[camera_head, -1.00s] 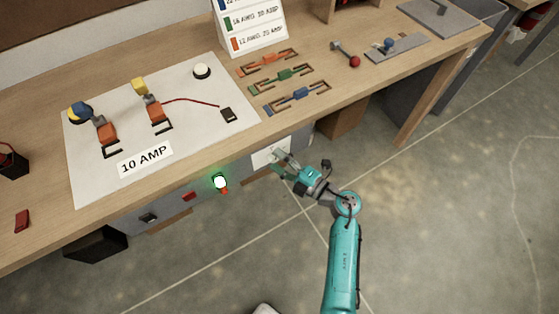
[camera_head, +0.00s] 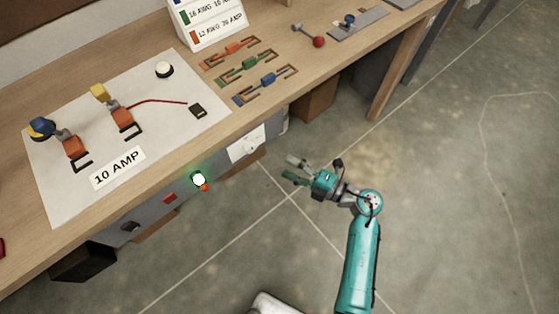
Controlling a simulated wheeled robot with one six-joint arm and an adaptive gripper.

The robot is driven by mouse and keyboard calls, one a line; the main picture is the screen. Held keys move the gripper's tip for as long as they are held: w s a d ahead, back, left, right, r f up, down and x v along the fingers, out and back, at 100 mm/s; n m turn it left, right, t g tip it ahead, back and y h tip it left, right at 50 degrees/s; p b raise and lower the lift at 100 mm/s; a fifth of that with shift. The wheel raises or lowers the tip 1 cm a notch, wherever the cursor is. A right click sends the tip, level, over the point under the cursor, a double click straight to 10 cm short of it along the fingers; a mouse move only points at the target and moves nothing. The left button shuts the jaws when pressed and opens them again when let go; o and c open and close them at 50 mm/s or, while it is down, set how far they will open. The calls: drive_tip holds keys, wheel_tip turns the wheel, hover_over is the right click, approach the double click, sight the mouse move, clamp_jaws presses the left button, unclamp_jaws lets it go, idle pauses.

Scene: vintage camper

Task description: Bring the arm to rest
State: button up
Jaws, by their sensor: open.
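My gripper (camera_head: 291,171) is at the end of my teal arm (camera_head: 360,262), in front of the workbench's front edge. Its fingers are spread open and point left, with nothing between them. It is apart from the bench and from the white plate (camera_head: 247,144) on the bench's front panel. The floor shows below the gripper. My arm reaches up from the bottom of the view and bends left at the wrist.
The wooden workbench (camera_head: 215,140) bears a white board (camera_head: 115,165) with a "10 AMP" label (camera_head: 118,168). A green light (camera_head: 199,179) glows on the front panel. Coloured connectors (camera_head: 246,67) lie further back. The grey floor (camera_head: 460,190) at right is clear.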

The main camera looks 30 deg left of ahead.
drive_tip(key=shift+d, duration=0.3)
idle(0.4)
drive_tip(key=s+d+r+m+t+h, duration=0.3)
drive_tip(key=s+d+m+t+h, duration=0.2)
drive_tip(key=s+d+m, duration=0.5)
drive_tip(key=s+d+r+m+t+h, duration=0.3)
drive_tip(key=s+d+m+t+h, duration=0.2)
drive_tip(key=s+d+m, duration=0.5)
drive_tip(key=s+d+r+m+t+h, duration=0.3)
drive_tip(key=s+d+m+h, duration=0.5)
drive_tip(key=s+d+m, duration=0.3)
drive_tip(key=d+m+t, duration=0.1)
drive_tip(key=m, duration=0.1)
drive_tip(key=shift+m+t, duration=0.4)
